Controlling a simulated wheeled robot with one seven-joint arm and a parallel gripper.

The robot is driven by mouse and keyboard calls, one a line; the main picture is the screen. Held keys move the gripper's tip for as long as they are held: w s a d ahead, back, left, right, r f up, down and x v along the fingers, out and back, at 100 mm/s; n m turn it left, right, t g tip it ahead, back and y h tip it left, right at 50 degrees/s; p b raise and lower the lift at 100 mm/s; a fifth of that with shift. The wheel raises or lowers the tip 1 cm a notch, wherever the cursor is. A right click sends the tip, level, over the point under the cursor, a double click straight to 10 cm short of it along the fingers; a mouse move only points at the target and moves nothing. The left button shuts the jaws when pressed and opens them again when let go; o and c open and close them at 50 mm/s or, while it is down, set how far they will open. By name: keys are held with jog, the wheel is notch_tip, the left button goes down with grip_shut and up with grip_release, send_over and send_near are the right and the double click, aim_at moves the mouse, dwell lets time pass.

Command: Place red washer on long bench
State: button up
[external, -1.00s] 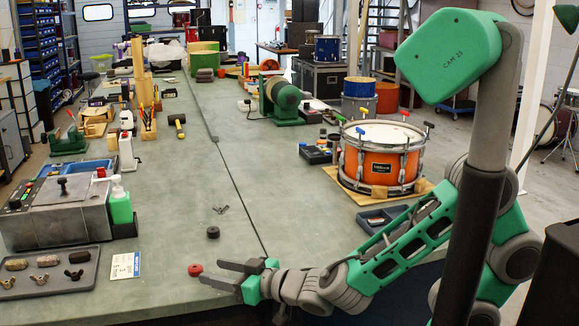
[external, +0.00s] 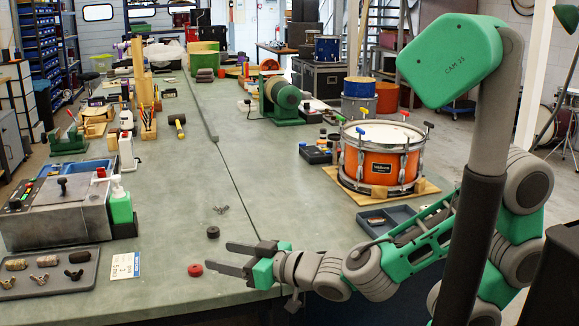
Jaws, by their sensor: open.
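The red washer (external: 195,270) lies flat on the long bench (external: 170,215), near its front edge. My gripper (external: 229,257) is open and empty just to the right of the washer, with its fingers pointing left. The fingers are apart from the washer. How high they are above the bench top is hard to tell. A dark washer (external: 213,232) lies on the bench behind the red one.
A wing nut (external: 221,209) lies beyond the dark washer. A tray of small parts (external: 48,277) and a card (external: 124,265) are at left. An orange drum (external: 382,160) and a small tray (external: 388,219) stand at right. The bench middle is clear.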

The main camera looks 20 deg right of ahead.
send_near(201, 269)
jog(key=shift+w+a+f, duration=0.2)
jog(key=shift+a, duration=0.2)
jog(key=shift+w+a+f, duration=0.15)
jog(key=shift+a+f, duration=0.1)
jog(key=shift+a, duration=0.15)
jog(key=shift+w+a+f, duration=0.1)
jog(key=shift+w+a, duration=0.1)
jog(key=shift+w, duration=0.1)
jog(key=x, duration=0.4)
jog(key=p+x, duration=0.1)
jog(key=x, duration=0.2)
jog(key=shift+w+d+r, duration=0.15)
jog(key=shift+w+r, duration=0.05)
jog(key=shift+r, duration=0.2)
grip_shut()
